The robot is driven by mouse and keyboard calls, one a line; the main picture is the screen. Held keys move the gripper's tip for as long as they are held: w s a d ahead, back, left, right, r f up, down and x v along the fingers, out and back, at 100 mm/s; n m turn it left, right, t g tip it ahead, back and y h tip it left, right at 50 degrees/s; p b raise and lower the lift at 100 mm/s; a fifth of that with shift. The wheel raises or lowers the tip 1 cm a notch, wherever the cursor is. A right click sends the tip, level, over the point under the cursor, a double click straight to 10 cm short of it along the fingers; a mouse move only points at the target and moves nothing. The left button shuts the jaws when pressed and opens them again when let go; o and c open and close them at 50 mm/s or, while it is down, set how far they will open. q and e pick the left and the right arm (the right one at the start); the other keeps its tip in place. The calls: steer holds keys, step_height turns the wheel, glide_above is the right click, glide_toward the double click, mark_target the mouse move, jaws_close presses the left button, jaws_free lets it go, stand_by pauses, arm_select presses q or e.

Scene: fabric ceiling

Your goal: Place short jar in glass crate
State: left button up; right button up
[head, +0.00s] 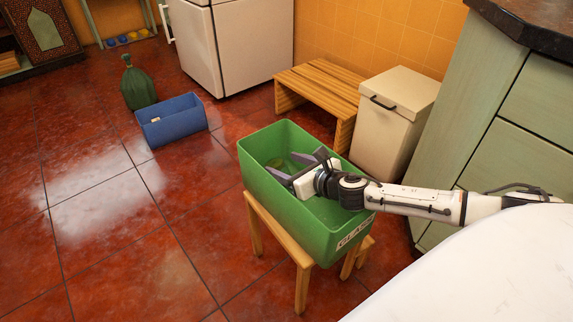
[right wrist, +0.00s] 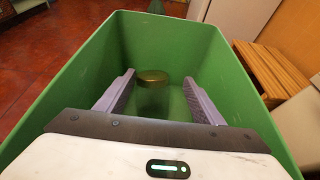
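The green glass crate (head: 323,235) stands on a small wooden stool, with a white label on its front reading like "GLASS". The short jar (right wrist: 153,98), clear with a gold lid, stands upright inside the crate in the right wrist view. In the head view the jar (head: 279,164) is partly hidden by my gripper. My right gripper (head: 290,167) reaches into the crate. Its purple fingers are spread wide, with visible gaps to the jar on both sides in the right wrist view. My left gripper is not in view.
A slatted wooden bench (head: 318,88) and a white lidded bin (head: 393,125) stand behind the crate. A blue crate (head: 172,122) and a green bag (head: 137,86) sit on the floor at back left. The red tiled floor (head: 110,240) at left is clear.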

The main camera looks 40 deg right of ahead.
steer(key=shift+r, duration=0.2)
arm_select(q)
steer(key=p, duration=0.1)
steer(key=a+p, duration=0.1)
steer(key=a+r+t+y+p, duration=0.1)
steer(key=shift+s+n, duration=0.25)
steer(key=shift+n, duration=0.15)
arm_select(e)
steer(key=v, duration=1.2)
steer(key=shift+r, duration=0.45)
